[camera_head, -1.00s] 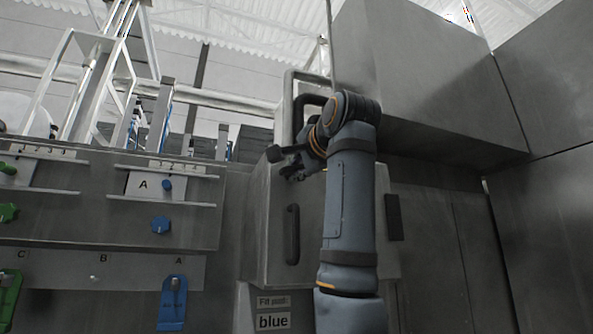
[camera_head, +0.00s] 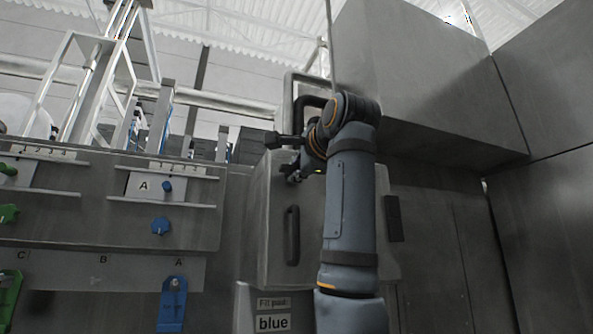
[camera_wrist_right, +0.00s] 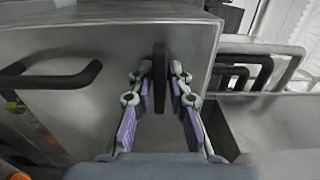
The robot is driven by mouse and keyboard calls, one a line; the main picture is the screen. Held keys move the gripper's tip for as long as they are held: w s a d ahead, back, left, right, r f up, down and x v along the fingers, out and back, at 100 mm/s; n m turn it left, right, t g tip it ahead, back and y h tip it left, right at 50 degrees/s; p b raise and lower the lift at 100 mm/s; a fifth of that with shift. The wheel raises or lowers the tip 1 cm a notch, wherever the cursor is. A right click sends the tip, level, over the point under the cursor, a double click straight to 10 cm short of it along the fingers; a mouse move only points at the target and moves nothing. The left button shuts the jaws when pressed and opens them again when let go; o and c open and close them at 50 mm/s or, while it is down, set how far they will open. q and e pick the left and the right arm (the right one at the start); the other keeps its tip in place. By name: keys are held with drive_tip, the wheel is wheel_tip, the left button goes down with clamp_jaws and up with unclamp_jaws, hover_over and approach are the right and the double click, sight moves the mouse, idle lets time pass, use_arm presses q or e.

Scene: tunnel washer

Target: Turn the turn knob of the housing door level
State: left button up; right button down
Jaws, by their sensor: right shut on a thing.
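The housing door (camera_head: 311,215) is a grey metal panel with a dark bar handle (camera_head: 292,235), which also shows in the right wrist view (camera_wrist_right: 50,76). The turn knob (camera_wrist_right: 160,72) is a dark, narrow piece standing out from the door, seen upright between the fingers in the right wrist view. My right gripper (camera_wrist_right: 160,84) is shut on it, with a purple-padded finger on each side. In the head view my right gripper (camera_head: 291,172) is at the door's upper part, and I cannot make out the knob there. My left gripper is not in view.
A control panel with blue knobs (camera_head: 161,226) and green knobs lies left of the door. A sign reading "blue" (camera_head: 272,322) is below it. Dark bent pipes (camera_wrist_right: 235,75) and a pale rail stand right of the door in the wrist view. A large grey box (camera_head: 420,80) overhangs at right.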

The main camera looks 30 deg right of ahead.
drive_tip(key=c, duration=1.4)
unclamp_jaws()
drive_tip(key=v, duration=1.2)
drive_tip(key=shift+w, duration=0.1)
